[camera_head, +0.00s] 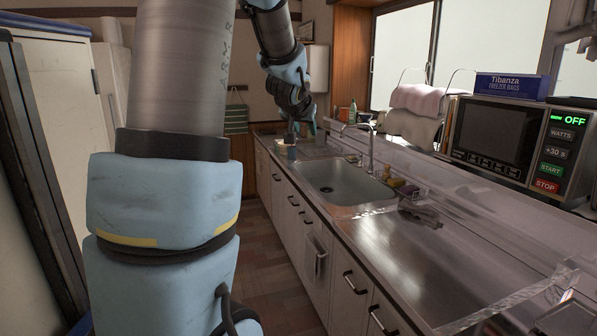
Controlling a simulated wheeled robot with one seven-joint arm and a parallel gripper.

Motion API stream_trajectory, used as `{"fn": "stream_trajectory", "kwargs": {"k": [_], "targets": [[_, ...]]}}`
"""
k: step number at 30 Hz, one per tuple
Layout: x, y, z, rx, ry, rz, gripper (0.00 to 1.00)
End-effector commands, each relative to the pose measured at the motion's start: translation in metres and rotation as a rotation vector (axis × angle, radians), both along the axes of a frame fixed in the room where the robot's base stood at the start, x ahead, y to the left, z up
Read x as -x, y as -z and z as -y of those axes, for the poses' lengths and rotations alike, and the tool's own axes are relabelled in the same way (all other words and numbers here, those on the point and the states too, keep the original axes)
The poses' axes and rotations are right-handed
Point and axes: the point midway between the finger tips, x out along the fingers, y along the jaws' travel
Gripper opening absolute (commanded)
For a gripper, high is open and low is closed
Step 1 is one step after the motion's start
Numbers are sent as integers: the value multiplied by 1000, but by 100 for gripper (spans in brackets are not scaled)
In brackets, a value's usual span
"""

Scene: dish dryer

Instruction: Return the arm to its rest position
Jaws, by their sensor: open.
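My arm fills the left and middle of the head view, with a large grey and light blue link close to the camera. It reaches forward over the far end of the counter. My gripper (295,130) is small and dark at the end of the arm, pointing down above the counter beyond the sink. It is open. A small pale and blue item (291,153) stands on the counter just below it; whether they touch cannot be told. A green item (312,129) shows just right of the gripper.
The steel counter (400,255) with a sink (340,182) and faucet (367,140) runs along the right. A microwave (520,145) carries a freezer bag box (512,86). The wooden floor (275,265) left of the cabinets is clear.

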Motion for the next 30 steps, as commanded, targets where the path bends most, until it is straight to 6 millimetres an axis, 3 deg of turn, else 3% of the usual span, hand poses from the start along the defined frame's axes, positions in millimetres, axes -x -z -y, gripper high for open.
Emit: {"fn": "stream_trajectory", "kwargs": {"k": [1,6,10,15,20,30], "targets": [[22,27,-17,-7,-42,-80,47],[109,106,-57,-36,-143,-364,47],[182,151,-74,-45,-188,-573,47],[256,183,-82,-42,-213,-768,47],[284,192,-83,-37,-218,-844,47],[286,193,-82,-38,-218,-847,47]]}}
